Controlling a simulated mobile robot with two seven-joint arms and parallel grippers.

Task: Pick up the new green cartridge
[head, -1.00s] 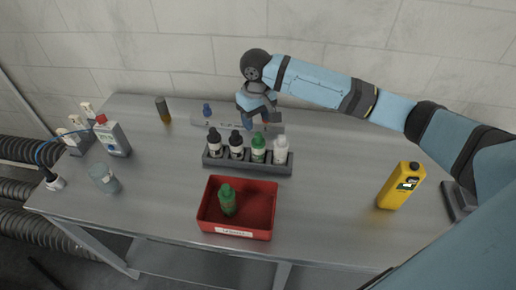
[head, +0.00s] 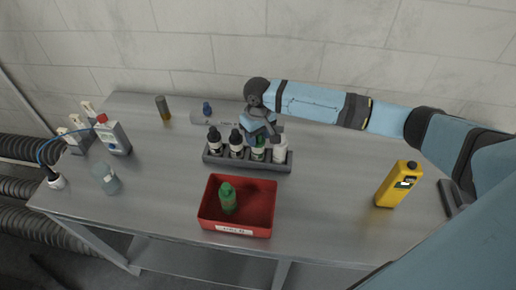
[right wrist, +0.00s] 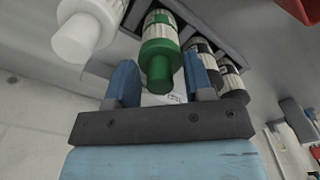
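A green cartridge with a white label (head: 258,154) stands upright in the dark rack (head: 225,163), third from the left. My right gripper (head: 259,137) is directly above it and partly hides its top. In the right wrist view the gripper's blue fingers (right wrist: 160,68) are apart, with the green cartridge's nozzle (right wrist: 160,72) showing between them; contact cannot be told. My left gripper is not in view.
In the rack, a white cartridge (head: 280,149) stands right of the green one and two black-capped cartridges stand left. A yellow bottle (head: 397,186) is at the right, a grey jar (head: 106,178) at the left. The wall is behind; the table's right middle is clear.

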